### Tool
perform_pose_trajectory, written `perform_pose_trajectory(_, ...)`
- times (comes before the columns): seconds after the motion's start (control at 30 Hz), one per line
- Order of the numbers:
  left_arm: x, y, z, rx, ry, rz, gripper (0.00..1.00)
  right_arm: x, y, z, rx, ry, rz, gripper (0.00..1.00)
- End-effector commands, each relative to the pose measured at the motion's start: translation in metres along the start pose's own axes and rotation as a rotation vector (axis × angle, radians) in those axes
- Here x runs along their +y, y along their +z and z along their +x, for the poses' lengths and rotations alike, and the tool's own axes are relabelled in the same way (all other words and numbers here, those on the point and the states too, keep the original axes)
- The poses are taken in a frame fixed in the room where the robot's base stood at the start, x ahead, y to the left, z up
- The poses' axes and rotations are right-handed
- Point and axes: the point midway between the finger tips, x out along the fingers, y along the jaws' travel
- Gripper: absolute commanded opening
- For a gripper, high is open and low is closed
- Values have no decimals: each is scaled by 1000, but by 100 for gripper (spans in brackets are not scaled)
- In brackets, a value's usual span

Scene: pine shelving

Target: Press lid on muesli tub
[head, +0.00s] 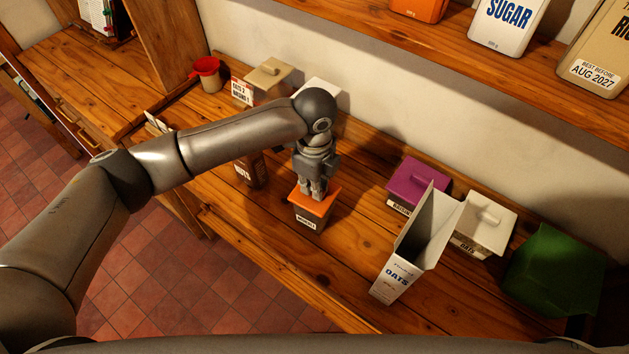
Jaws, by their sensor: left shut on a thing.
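The muesli tub (306,221), with a dark label on its front, stands upright on the wooden counter near the middle of the head view. Its orange lid (326,202) lies at the top of the tub. I cannot tell whether the lid is seated all the way round. My left gripper (312,194) points straight down from above and is shut on the orange lid at its middle. The fingers hide the part they hold. My right gripper is not in view.
A brown packet (250,172) stands to the left, below my forearm. A shelf (445,45) with canisters overhangs behind.

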Motion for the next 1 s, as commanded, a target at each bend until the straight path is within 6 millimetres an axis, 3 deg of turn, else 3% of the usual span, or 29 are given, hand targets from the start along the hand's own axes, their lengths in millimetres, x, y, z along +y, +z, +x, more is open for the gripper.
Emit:
perform_pose_trajectory(0.37, 0, 0, 0, 0, -1, 0, 0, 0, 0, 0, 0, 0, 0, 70)
perform_pose_trajectory(0.4, 0, 0, 0, 1, -1, 0, 12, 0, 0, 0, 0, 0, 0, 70)
perform_pose_trajectory(0.6, 0, 0, 0, 0, -1, 0, 36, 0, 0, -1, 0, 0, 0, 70)
perform_pose_trajectory(0.8, 0, 0, 0, 0, -1, 0, 36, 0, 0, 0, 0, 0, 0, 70)
perform_pose_trajectory(1.0, 0, 0, 0, 0, -1, 0, 58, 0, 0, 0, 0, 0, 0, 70)
